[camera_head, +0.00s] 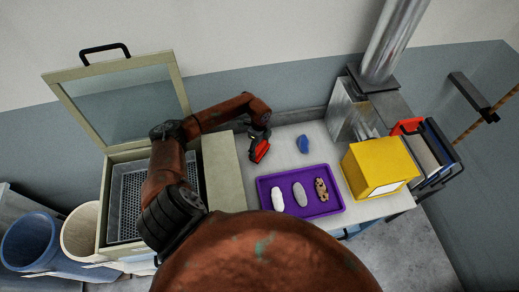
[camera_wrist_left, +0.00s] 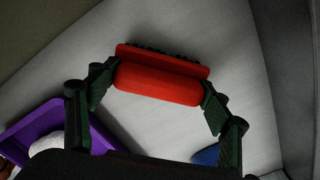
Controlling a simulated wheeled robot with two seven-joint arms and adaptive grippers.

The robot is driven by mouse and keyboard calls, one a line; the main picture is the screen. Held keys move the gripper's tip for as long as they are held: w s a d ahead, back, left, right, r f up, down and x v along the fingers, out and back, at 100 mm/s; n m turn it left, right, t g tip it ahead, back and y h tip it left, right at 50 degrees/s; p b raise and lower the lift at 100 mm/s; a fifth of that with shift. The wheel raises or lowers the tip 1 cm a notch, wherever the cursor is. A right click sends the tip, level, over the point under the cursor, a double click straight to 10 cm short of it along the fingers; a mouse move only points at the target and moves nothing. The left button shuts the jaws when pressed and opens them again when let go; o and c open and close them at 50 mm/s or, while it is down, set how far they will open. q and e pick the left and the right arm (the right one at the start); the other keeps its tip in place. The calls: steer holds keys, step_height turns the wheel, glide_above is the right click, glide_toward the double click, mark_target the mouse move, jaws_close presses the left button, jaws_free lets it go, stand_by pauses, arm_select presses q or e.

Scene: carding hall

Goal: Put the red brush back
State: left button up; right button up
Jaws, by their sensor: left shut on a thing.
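The red brush (camera_head: 260,151) is in my left gripper (camera_head: 257,137), over the pale worktop between the cream box and the blue object. In the left wrist view the red brush (camera_wrist_left: 160,82) lies crosswise between the two fingers of the left gripper (camera_wrist_left: 161,86), which are shut on its ends. Dark bristles show along its far edge. Whether it touches the worktop, I cannot tell. My right gripper is not in view.
A blue object (camera_head: 303,144) lies on the worktop (camera_head: 285,155). A purple tray (camera_head: 263,191) holds three fibre pieces. A yellow box (camera_head: 378,168) and a rack with a red item (camera_head: 407,126) stand to the right. A glass-lidded case (camera_head: 124,95) stands open on the left.

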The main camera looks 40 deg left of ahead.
mark_target(259, 146)
arm_select(q)
steer(key=shift+r, duration=0.15)
steer(key=o, duration=1)
steer(key=shift+f, duration=0.2)
step_height(259, 146, up, 12)
steer(key=p, duration=0.9)
steer(key=shift+r, duration=0.2)
